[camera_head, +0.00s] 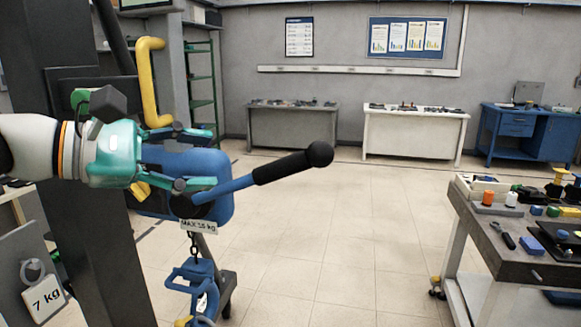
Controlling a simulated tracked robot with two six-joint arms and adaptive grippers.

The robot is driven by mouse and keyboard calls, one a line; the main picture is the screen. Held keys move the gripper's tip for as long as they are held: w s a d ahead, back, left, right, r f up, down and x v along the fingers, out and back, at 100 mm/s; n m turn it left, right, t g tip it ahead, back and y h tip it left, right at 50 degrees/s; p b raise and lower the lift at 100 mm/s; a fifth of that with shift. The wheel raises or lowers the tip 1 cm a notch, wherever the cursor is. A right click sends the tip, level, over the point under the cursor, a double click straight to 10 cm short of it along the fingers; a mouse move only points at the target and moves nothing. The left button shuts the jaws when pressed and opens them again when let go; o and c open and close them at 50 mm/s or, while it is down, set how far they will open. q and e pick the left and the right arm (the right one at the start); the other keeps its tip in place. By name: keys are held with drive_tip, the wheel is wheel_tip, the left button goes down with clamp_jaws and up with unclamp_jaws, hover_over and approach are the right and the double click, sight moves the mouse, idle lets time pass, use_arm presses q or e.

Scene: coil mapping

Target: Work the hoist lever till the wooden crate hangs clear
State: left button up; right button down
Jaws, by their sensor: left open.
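A chain (194,246) hangs under the body to a blue hook block (193,280). My left gripper (212,160) is open, its teal fingers in front of the hoist body, above and around the lever's root; contact cannot be told. The black grip is free of it. No wooden crate shows. My right gripper is out of view.
A yellow pipe-like handle (150,80) stands above the hoist. A "7 kg" plate (43,297) is at lower left. A workbench (515,250) with tools stands at right. Open tiled floor (330,230) lies between. Several benches line the back wall.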

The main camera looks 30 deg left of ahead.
sight(276, 167)
use_arm(q)
drive_tip(key=p+x, duration=0.2)
drive_tip(key=x, duration=1.3)
drive_tip(key=shift+w+f, duration=0.1)
drive_tip(key=shift+f, duration=0.1)
drive_tip(key=shift+a, duration=0.1)
clamp_jaws()
